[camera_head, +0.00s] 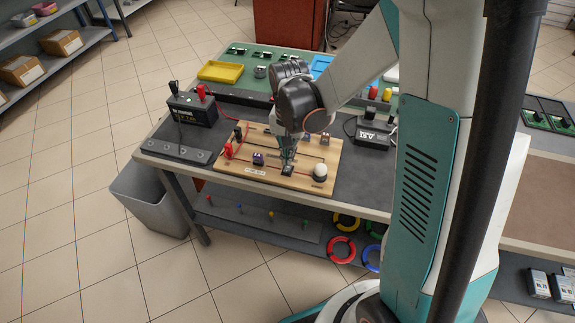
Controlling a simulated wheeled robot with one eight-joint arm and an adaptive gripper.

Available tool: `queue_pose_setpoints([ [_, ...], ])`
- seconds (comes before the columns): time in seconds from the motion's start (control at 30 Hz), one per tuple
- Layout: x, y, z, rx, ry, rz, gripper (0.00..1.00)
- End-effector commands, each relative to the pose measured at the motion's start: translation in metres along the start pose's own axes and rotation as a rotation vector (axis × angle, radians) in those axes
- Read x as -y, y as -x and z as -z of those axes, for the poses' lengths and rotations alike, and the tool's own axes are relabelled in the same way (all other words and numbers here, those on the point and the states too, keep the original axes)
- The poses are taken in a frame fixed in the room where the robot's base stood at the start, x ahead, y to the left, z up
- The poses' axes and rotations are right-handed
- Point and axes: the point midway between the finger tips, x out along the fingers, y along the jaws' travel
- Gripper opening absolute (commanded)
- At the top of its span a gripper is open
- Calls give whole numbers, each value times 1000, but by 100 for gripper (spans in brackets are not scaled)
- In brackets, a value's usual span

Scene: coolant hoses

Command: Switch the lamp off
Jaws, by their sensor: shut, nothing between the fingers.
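A wooden circuit board (247,172) lies on the dark mat of the workbench. At its front right stands a small white round lamp (320,171) on a dark base; whether it is lit I cannot tell. A small black switch (288,171) sits on the board just left of the lamp. My gripper (287,160) is shut and empty, pointing down right over this switch. Whether its tips touch the switch I cannot tell. A dark purple block (258,158) sits left of it, and red clips (228,150) stand at the board's left edge.
A black battery box (193,109) stands behind left of the board, and a dark adapter (375,132) behind right. A yellow tray (221,71) lies at the back. A grey bin (152,198) stands left of the bench; coloured rings (342,249) lie on the lower shelf.

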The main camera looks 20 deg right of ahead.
Motion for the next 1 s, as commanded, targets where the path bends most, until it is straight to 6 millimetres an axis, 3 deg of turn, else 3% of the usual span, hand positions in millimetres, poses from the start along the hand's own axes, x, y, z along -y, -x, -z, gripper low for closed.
queue_pose_setpoints([
  [0.5, 0, 39, 0, 0, 0, 0, 0],
  [1.0, 0, 40, 0, 0, 0, 0, 0],
])
